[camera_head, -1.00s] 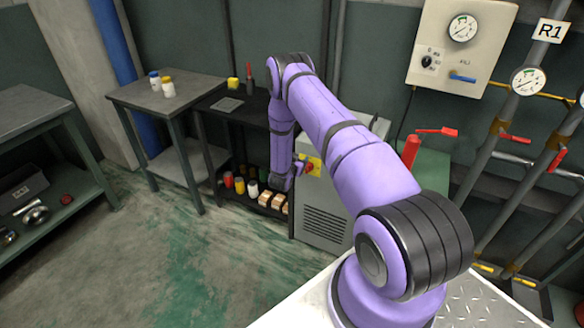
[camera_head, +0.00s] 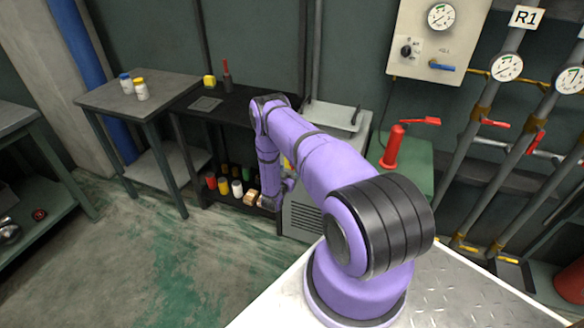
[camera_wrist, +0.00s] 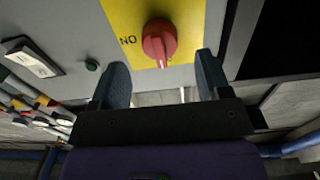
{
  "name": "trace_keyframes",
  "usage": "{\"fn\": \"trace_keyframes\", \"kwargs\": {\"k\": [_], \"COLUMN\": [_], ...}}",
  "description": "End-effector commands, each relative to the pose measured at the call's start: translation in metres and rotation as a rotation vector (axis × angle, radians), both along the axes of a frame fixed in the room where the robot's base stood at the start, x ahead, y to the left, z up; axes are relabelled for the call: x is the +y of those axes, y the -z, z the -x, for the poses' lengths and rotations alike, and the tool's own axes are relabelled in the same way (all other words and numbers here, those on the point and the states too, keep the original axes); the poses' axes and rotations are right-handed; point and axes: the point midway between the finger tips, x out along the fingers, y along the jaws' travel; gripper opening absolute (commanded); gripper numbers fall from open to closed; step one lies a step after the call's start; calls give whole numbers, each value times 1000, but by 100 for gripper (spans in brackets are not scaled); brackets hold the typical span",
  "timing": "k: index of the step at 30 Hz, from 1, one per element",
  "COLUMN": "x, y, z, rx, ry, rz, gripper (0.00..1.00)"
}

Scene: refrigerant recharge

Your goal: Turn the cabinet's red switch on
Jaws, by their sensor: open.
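The red switch (camera_wrist: 160,42) is a rotary knob on a yellow plate (camera_wrist: 195,18) on the cabinet's grey front (camera_wrist: 75,35). It shows in the wrist view, with lettering beside it on the left. My gripper (camera_wrist: 162,82) is open, with one finger to each side below the knob and nothing between the fingertips. I cannot tell whether a finger touches the knob. In the head view the cabinet (camera_head: 301,222) stands behind my arm, which hides the knob and most of the plate. My gripper there is mostly hidden by my arm.
A green button (camera_wrist: 92,64) and a dark-framed label are left of the plate. A dark shelf (camera_head: 180,108) with several bottles stands left of the cabinet. A red cylinder (camera_head: 393,148) stands on a green box at right. Floor at left is open.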

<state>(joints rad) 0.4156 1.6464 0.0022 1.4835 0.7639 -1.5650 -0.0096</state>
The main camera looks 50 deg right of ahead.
Motion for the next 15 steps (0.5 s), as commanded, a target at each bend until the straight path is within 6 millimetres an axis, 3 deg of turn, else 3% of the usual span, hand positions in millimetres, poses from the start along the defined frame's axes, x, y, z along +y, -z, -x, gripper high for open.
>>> {"fn": "trace_keyframes", "kwargs": {"k": [6, 15], "x": [-28, -40], "y": [0, 0], "z": [-11, -17], "rx": [-1, 0], "ry": [1, -1], "rz": [0, -1], "gripper": [70, 70]}}
